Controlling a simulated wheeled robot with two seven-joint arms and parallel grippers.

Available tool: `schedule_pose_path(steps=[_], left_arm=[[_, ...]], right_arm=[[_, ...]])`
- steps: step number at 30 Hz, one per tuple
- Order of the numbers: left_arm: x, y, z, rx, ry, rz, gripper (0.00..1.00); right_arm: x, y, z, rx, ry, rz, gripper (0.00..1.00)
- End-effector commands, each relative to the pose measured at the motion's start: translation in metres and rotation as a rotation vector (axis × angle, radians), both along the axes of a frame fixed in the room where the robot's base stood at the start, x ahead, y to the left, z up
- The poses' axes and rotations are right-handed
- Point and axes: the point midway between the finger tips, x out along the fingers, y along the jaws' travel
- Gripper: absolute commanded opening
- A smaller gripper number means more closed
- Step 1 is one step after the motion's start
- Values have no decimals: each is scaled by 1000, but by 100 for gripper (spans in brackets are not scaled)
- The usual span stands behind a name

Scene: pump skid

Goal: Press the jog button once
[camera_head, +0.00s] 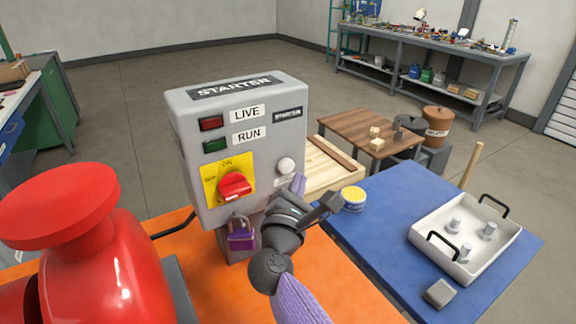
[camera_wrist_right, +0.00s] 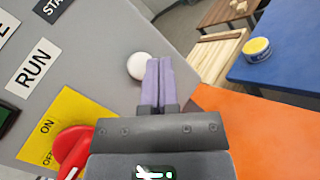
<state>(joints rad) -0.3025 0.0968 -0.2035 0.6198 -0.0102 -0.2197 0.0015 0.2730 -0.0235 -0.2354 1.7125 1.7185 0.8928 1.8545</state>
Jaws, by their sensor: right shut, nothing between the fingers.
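The grey starter box (camera_head: 182,150) stands on the orange bench, with LIVE and RUN labels beside a red and a dark green lamp. Its white round jog button (camera_head: 286,165) is at the lower right of the front face; the label under it is partly hidden. The button also shows in the right wrist view (camera_wrist_right: 138,66). My right gripper (camera_head: 298,183) is in front of the box's lower right. In the right wrist view its purple fingers (camera_wrist_right: 158,66) are together and empty, with the tips just right of the button; I cannot tell whether they touch it. My left gripper is not in view.
A red rotary switch (camera_head: 235,186) on a yellow plate and a purple padlock (camera_head: 242,236) are left of my right gripper. A red pump (camera_head: 110,260) fills the lower left. A blue table (camera_head: 385,210) with a white tray (camera_head: 420,236) and a yellow-lidded tub (camera_head: 353,198) is right.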

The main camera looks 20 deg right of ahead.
Motion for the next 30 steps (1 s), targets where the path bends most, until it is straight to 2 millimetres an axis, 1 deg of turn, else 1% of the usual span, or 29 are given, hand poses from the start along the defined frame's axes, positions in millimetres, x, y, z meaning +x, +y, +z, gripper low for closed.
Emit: schedule_pose_path(steps=[4, 9, 12, 30], left_arm=[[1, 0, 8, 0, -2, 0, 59], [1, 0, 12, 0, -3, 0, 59], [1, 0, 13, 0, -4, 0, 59], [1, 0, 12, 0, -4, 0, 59]], right_arm=[[-15, -2, 2, 0, 1, -1, 0], [-32, -5, 2, -1, 1, 0, 0], [-38, -5, 1, 0, 0, 0, 0], [-40, -6, 1, 0, -1, -1, 0]])
